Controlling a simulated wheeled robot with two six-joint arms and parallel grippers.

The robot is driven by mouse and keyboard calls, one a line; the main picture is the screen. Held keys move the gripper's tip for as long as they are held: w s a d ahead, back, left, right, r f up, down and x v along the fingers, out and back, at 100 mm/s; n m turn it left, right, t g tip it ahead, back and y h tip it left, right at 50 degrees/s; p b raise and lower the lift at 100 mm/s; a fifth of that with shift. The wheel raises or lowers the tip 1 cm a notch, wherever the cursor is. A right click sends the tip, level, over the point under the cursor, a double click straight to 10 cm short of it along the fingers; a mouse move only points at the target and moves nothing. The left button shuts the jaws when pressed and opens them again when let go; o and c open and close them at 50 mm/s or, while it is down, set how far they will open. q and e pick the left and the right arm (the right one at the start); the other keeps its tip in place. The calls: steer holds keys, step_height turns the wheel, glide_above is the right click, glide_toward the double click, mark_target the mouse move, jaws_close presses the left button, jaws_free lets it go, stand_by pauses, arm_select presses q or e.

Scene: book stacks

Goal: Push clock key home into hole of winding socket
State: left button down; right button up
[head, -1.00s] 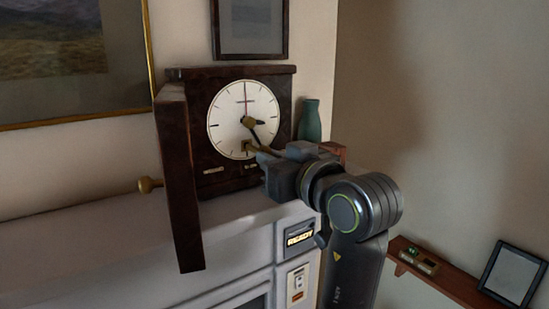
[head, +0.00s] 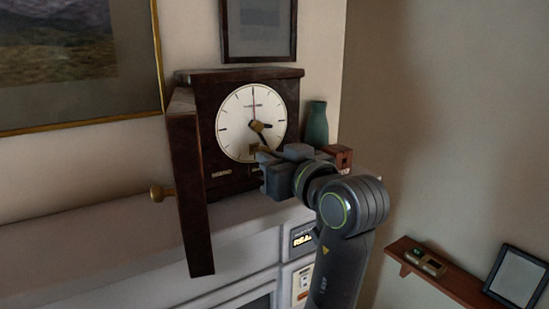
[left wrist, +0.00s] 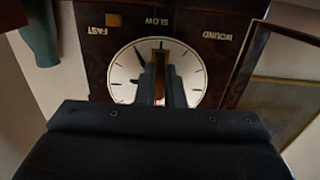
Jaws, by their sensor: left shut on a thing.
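The dark wooden clock (head: 206,150) has a white dial (head: 238,115). My left gripper (head: 266,160) is in front of the dial's lower right edge, shut on the clock key (left wrist: 159,88). The key shows in the left wrist view as a narrow brown strip between the fingers. The fingers cover the socket in the left wrist view, so I cannot tell how deep the key sits. My right gripper is not in view.
A green vase (head: 316,124) and a reddish-brown block (head: 339,156) are to the right. A wall shelf (head: 447,280) is at lower right, and the wall above it is bare.

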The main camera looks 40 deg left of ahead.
arm_select(q)
steer(key=shift+a, duration=0.2)
steer(key=c, duration=1.5)
jaws_free()
steer(key=shift+o, duration=0.2)
steer(key=shift+d, duration=0.15)
steer(key=shift+s+d+f+b, duration=0.15)
steer(key=shift+d+b, duration=0.35)
steer(key=shift+d, duration=0.05)
steer(key=b+v, duration=1.6)
steer(key=b, duration=0.1)
steer(key=shift+s+r, duration=0.15)
steer(key=shift+r, duration=0.1)
